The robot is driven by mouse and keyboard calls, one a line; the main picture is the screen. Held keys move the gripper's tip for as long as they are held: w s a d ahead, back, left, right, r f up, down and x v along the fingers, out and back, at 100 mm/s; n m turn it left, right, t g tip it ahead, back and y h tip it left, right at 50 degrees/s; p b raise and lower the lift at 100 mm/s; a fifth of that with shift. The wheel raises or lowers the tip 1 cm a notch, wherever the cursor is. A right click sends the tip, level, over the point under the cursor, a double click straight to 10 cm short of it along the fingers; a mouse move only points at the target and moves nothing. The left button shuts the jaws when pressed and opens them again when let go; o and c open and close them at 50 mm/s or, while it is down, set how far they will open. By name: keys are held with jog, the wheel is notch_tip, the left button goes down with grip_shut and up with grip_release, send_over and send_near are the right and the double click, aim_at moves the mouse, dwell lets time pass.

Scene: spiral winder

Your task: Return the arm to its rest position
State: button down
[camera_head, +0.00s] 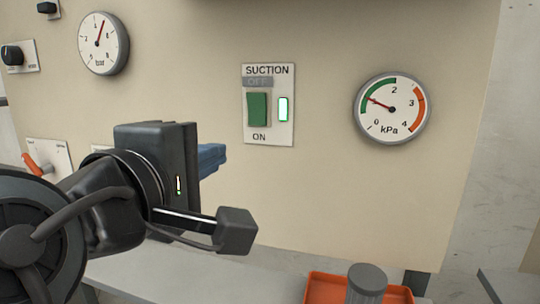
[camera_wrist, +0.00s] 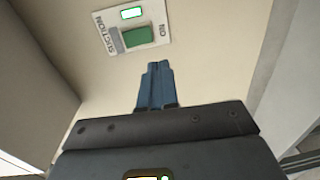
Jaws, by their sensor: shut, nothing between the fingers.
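My gripper (camera_head: 212,158) is in front of the cream panel, left of and below the suction switch. Its blue fingers (camera_wrist: 155,85) are together and empty in the wrist view. The suction switch plate (camera_head: 268,139) has a green rocker (camera_head: 257,109) and a lit green-white lamp (camera_head: 283,109). The plate also shows at the top of the wrist view (camera_wrist: 107,39), apart from the fingertips. My arm covers the lower left of the head view.
A kPa gauge (camera_head: 392,120) reads about 1, in its green band. A bar gauge (camera_head: 103,58) and an orange-handled control (camera_head: 36,164) sit at the left. An orange tray (camera_head: 318,290) with a grey cylinder (camera_head: 367,282) stands below. The panel's front at centre is clear.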

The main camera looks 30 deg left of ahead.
jog(key=w+d+f+m+g+y, duration=0.1)
jog(key=w+d+f, duration=0.1)
jog(key=d+f, duration=0.75)
jog(key=w+d+f+m, duration=0.15)
jog(key=d+f, duration=0.45)
jog(key=f, duration=0.6)
jog(key=s+d+f+m, duration=0.2)
jog(key=s+d+f, duration=0.1)
jog(key=d+f, duration=0.55)
jog(key=s+d+f+m+g+h, duration=0.1)
jog(key=s+d+f+m, duration=0.2)
jog(key=s+d, duration=0.4)
jog(key=s+d+f+m, duration=0.2)
jog(key=s+d+m, duration=0.2)
jog(key=s+d, duration=0.35)
jog(key=s+d+r+m+h, duration=0.2)
jog(key=s+d+m, duration=0.1)
jog(key=s, duration=0.4)
jog(key=s+d+r+m+h, duration=0.1)
jog(key=s+d+r+m, duration=0.2)
jog(key=s+m, duration=0.3)
jog(key=shift+s+d+h, duration=0.4)
jog(key=shift+s+d, duration=0.15)
jog(key=shift+d, duration=0.2)
